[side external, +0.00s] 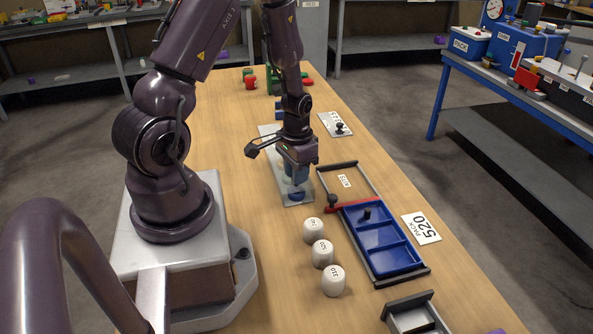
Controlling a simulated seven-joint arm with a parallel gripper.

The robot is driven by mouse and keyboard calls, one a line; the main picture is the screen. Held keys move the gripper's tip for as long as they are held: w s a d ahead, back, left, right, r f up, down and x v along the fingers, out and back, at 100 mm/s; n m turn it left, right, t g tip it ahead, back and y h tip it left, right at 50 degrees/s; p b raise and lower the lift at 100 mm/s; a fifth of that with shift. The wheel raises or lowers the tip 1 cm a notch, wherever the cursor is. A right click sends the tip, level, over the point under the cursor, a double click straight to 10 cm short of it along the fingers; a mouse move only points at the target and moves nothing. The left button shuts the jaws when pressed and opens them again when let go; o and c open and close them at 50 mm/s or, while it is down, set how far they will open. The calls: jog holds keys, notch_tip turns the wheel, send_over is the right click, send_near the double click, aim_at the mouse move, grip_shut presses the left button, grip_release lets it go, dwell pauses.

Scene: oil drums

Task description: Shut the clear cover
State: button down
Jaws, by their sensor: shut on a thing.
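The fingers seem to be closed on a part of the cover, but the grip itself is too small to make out. A round blue shape (297,195) shows just below the fingertips, at the near end of the panel.
Three white drums (322,253) stand in front of the panel. Right of them is a blue compartment tray (393,262) in dark rails, with a red bar (360,206) and dark knobs. A "PACK 520" card (421,228) lies beside it. Red and green items (275,82) stand at the back.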

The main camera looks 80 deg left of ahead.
jog(key=shift+d, duration=0.7)
jog(key=c, duration=0.9)
grip_release()
jog(key=shift+c, duration=0.2)
jog(key=shift+r, duration=0.1)
notch_tip(320, 180, up, 13)
